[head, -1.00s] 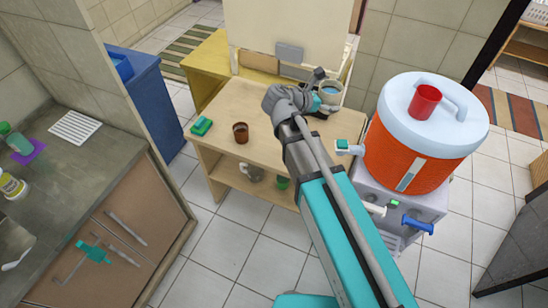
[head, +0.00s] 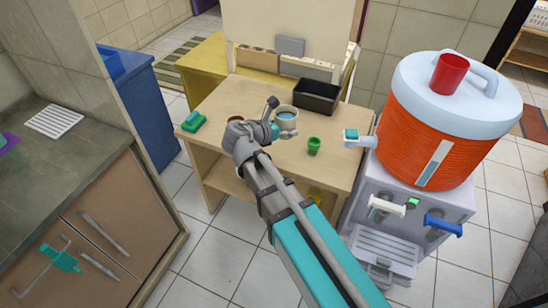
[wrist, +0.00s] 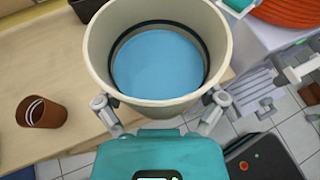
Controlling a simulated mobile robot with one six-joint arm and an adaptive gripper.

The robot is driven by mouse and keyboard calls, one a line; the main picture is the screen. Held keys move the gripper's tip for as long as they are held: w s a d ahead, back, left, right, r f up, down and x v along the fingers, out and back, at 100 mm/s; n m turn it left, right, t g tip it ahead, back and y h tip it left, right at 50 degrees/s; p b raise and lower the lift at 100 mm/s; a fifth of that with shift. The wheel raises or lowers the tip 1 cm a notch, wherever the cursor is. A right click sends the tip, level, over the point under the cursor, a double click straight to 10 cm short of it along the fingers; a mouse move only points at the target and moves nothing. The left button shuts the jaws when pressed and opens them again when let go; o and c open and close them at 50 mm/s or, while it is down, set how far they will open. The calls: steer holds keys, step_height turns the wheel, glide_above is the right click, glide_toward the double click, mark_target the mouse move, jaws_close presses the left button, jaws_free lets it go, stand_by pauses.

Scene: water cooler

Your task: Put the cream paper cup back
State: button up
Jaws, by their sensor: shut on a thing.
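The cream paper cup (head: 288,125) is upright above the wooden table (head: 335,165), with a blue surface inside it. It fills the upper middle of the wrist view (wrist: 160,103), seen from above. My gripper (wrist: 160,112) is shut on the cup, one finger at each side of its near wall. In the head view my gripper (head: 275,130) is partly hidden by its own wrist. I cannot tell how high the cup is above the table.
A brown cup (wrist: 42,113) stands left on the table. A green cup (head: 314,146) and black tray (head: 317,97) are to the right and behind. A green sponge (head: 192,122) lies at the left edge. The orange cooler (head: 430,125), topped by a red cup (head: 450,74), stands right.

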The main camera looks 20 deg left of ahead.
steer(key=s+a+f+n+y+b, duration=0.1)
steer(key=s+a+f+b, duration=0.1)
steer(key=a+f+b, duration=0.2)
steer(key=shift+s+a+f+t+y+b, duration=0.35)
steer(key=shift+f+b, duration=0.65)
steer(key=shift+f, duration=0.6)
steer(key=b, duration=0.9)
glide_above(270, 148)
steer(key=f, duration=0.9)
steer(key=shift+s+d, duration=0.25)
steer(key=shift+s, duration=0.15)
steer(key=shift+w+a+f+b, duration=0.15)
steer(key=shift+w+f+b, duration=0.15)
steer(key=shift+f+b, duration=1.7)
